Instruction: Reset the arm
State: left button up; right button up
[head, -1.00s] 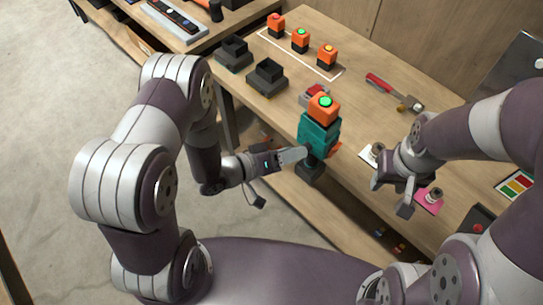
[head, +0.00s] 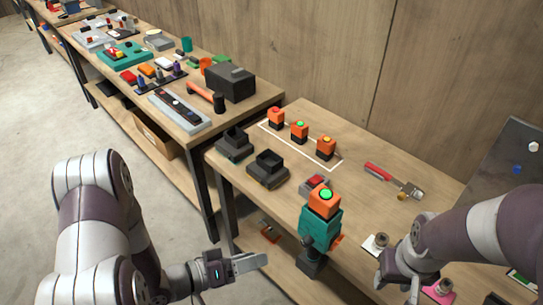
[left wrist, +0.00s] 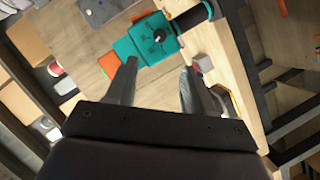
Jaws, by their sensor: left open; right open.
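A teal tool (head: 320,232) like a cordless drill stands upright at the table's near edge. An orange block with a green top (head: 323,201) sits on it, and its black lower end reaches down past the edge. My left gripper (head: 262,261) is open and empty, to the left of the tool and apart from it. In the left wrist view the teal tool (left wrist: 146,40) lies beyond the parted fingers (left wrist: 158,85). My right gripper (head: 399,287) is open above the table's right part, close to a small metal-topped piece (head: 376,243); whether they touch is unclear.
Three orange blocks (head: 300,131) stand inside a white outline. Two black holders (head: 267,168) sit at the table's left end. A red-handled tool (head: 392,179) lies to the right. A second table (head: 200,130) with many parts stands behind left. Floor shows at left.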

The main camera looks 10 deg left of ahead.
pick_arm(q)
jog(key=s+a+f+g+y, duration=0.1)
jog(key=a+f+g+y, duration=0.3)
jog(key=a, duration=0.3)
jog(key=s+a+f+g+y, duration=0.1)
jog(key=a+f+y, duration=0.3)
jog(key=a+y, duration=0.25)
jog(key=d+r+g+y, duration=0.1)
jog(key=d+r, duration=0.5)
jog(key=r, duration=0.6)
jog(key=shift+s+d+r+g+y, duration=0.15)
jog(key=shift+s+r+g+y, duration=0.2)
jog(key=shift+g, duration=0.45)
jog(key=shift+d+r, duration=0.1)
